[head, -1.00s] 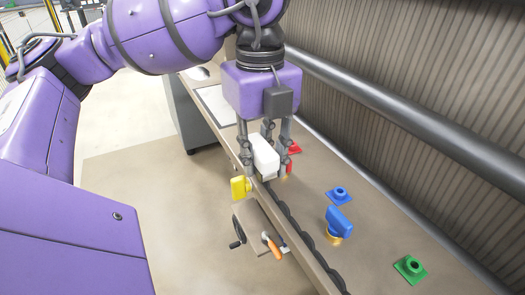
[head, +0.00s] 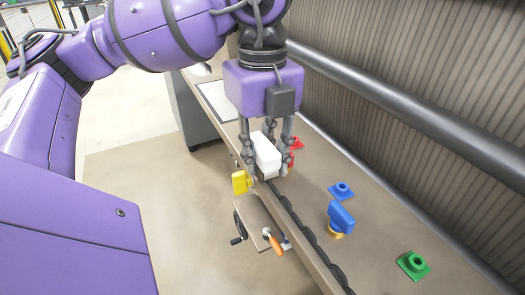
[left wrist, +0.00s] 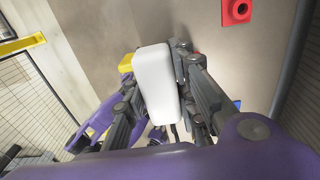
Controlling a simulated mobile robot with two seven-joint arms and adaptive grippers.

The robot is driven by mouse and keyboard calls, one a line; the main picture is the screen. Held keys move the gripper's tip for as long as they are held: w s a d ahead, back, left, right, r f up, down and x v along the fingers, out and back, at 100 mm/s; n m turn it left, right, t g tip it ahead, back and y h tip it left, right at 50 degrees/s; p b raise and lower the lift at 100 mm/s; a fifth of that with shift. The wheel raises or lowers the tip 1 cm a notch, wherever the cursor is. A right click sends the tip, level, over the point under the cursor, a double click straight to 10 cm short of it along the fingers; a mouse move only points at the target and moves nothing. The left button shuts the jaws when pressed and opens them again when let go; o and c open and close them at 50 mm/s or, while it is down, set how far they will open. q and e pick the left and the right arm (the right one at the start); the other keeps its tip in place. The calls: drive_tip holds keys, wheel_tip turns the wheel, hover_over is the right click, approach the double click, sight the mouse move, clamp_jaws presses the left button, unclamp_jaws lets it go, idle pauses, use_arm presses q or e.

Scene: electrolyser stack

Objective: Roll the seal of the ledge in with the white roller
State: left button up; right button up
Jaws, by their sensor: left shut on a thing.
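The white roller (head: 265,155) is a white block held between the fingers of my left gripper (head: 266,160), which is shut on it. It also shows in the left wrist view (left wrist: 157,85), between the dark fingers. The seal (head: 305,228) is a black, wavy strip running along the ledge (head: 318,268) towards the near end. The roller's lower end is at the far visible part of the seal; whether it touches cannot be told. The seal beyond the roller is hidden behind the gripper. My right gripper is not in view.
A yellow handle (head: 240,182) is close left of the roller. A red part (head: 296,143) is behind the fingers. A blue base (head: 341,191), a blue handle (head: 341,215) and a green base (head: 413,265) stand on the bench. A vise-like fixture with an orange handle (head: 274,243) hangs below the ledge.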

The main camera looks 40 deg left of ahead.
use_arm(q)
drive_tip(key=shift+f, duration=0.35)
drive_tip(key=shift+d, duration=0.1)
